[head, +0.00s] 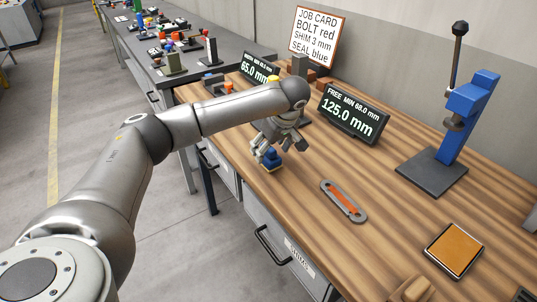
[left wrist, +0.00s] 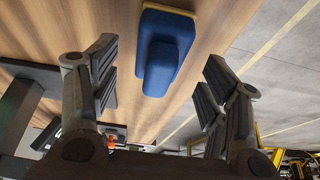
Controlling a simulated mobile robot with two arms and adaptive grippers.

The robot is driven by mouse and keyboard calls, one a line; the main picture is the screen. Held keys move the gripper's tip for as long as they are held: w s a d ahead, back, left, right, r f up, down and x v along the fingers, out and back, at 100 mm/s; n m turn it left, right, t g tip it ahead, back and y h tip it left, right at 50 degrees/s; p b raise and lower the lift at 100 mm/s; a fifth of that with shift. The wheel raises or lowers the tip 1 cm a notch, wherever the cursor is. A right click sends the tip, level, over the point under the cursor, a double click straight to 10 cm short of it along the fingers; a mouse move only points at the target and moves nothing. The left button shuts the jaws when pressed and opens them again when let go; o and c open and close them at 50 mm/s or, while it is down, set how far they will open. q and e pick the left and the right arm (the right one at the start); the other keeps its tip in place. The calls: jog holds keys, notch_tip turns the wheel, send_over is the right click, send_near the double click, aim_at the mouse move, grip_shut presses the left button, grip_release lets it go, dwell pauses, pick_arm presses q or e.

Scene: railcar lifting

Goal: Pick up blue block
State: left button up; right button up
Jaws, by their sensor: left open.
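The blue block (head: 272,158) stands on the wooden workbench near its front edge, with a thin yellow layer at its base. My left gripper (head: 272,146) is directly over it with its fingers pointing down. In the left wrist view the blue block (left wrist: 166,52) lies between the two open fingers (left wrist: 160,85), nearer the top of the picture. Clear gaps show on both sides of it, and neither finger appears to touch it. My right gripper is not in view.
On the workbench (head: 300,205) are a grey link with an orange strip (head: 344,201), an orange pad (head: 454,250), a blue press (head: 455,130) and a display (head: 352,113). A job card sign (head: 317,37) stands behind. Bare wood surrounds the block's right side.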

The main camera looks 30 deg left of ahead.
aim_at(268, 153)
pick_arm(q)
jog(key=x, duration=0.3)
jog(key=shift+a, duration=0.1)
jog(key=shift+c, duration=0.4)
jog(key=c, duration=1.1)
